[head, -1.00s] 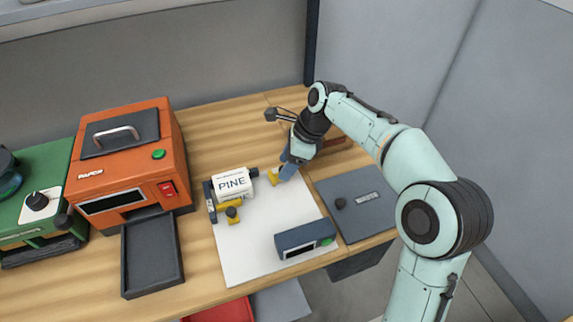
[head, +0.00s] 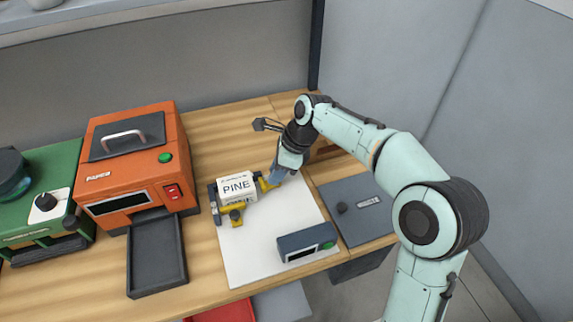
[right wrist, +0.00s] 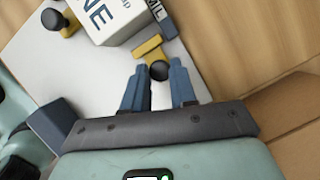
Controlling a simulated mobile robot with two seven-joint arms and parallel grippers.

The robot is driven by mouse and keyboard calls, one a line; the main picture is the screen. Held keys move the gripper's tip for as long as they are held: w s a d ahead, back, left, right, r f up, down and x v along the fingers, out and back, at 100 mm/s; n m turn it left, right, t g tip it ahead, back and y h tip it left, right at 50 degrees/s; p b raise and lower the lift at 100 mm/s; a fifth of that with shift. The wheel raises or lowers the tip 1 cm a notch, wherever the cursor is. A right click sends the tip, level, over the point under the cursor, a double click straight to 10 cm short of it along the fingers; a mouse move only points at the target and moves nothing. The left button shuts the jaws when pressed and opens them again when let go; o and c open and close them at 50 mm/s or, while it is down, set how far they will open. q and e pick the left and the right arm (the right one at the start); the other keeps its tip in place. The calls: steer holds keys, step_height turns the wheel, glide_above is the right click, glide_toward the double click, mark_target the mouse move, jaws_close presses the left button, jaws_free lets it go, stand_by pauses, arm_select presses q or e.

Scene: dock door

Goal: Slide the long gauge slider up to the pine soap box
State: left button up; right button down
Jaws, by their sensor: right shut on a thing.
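The white pine soap box (head: 237,187), lettered PINE, sits at the gauge on a pale mat. A yellow gauge slider with a black knob (right wrist: 154,50) is at the box's right side, very close to it; I cannot tell whether they touch. My right gripper (head: 274,178) is shut on this slider, its blue fingers around the knob in the right wrist view (right wrist: 158,80). A second yellow slider with a black knob (head: 236,217) is at the box's front left. The dark gauge bar (right wrist: 160,12) is mostly hidden behind the box. My left gripper is out of view.
A slate readout block (head: 306,243) stands at the mat's front (head: 258,262). A grey panel with a knob (head: 355,212) lies to the right. The orange machine (head: 128,165) with its dark tray (head: 157,258) and a green machine (head: 45,200) are at left.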

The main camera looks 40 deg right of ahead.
steer(key=c, duration=0.9)
jaws_free()
steer(key=shift+r, duration=0.1)
steer(key=p+v, duration=0.3)
steer(key=v, duration=1)
steer(key=shift+s, duration=0.15)
steer(key=shift+d+r, duration=0.1)
